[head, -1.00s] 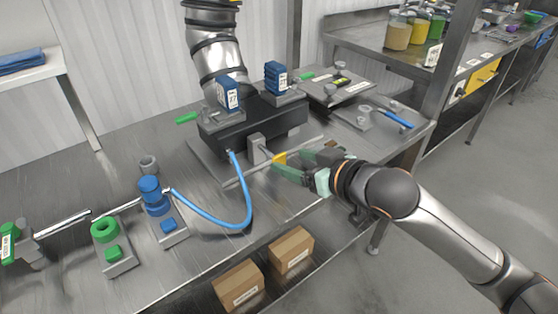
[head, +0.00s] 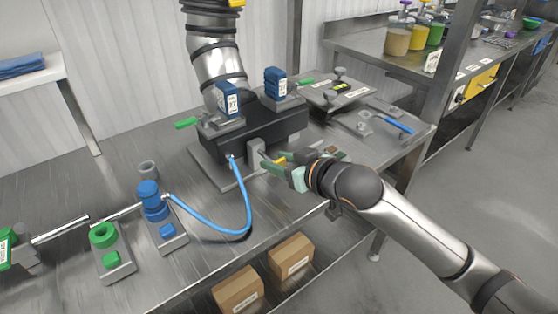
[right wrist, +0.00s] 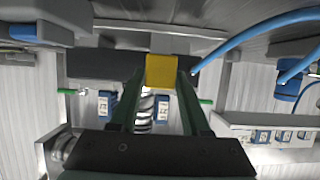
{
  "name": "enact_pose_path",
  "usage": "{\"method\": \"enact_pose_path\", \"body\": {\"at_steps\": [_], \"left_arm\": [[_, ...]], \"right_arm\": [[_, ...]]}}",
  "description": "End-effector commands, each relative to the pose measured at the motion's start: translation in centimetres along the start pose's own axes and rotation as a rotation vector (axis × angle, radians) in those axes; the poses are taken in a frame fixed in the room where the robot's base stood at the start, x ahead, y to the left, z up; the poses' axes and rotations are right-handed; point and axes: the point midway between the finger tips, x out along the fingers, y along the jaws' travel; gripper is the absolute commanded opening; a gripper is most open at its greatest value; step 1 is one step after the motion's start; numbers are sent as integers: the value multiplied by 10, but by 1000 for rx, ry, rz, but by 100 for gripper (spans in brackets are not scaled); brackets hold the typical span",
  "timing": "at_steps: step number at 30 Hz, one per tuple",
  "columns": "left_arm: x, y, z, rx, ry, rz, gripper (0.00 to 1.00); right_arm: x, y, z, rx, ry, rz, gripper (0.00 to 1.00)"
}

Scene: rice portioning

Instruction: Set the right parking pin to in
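The right parking pin shows a yellow handle (head: 281,160) on a short rod, by a grey upright block (head: 256,150) at the front of the black machine base (head: 225,144). My right gripper (head: 279,163) reaches in from the right, with its green fingers on either side of this handle. In the right wrist view the yellow handle (right wrist: 161,70) fills the space between the fingertips, which look shut on it. How far the rod sits inside the block is partly hidden by the fingers. My left gripper is not in view.
A blue hose (head: 248,205) loops from the base to a blue fitting (head: 150,195). A green ring (head: 103,235) stands left of it. Blue boxes with labels (head: 228,98) sit on the base. Two cartons (head: 290,256) lie on the lower shelf. The bench front is clear.

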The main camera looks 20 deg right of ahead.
Motion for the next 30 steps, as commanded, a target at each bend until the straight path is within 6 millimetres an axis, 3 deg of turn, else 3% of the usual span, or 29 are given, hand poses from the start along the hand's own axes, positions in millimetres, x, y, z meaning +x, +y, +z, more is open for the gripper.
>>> {"method": "enact_pose_path", "body": {"at_steps": [1, 12, 30], "left_arm": [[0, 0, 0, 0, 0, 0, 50], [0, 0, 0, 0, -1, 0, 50], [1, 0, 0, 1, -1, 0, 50]], "right_arm": [[0, 0, 0, 0, 0, 0, 40], [0, 0, 0, 0, -1, 0, 0], [0, 0, 1, 0, -1, -1, 0]]}}
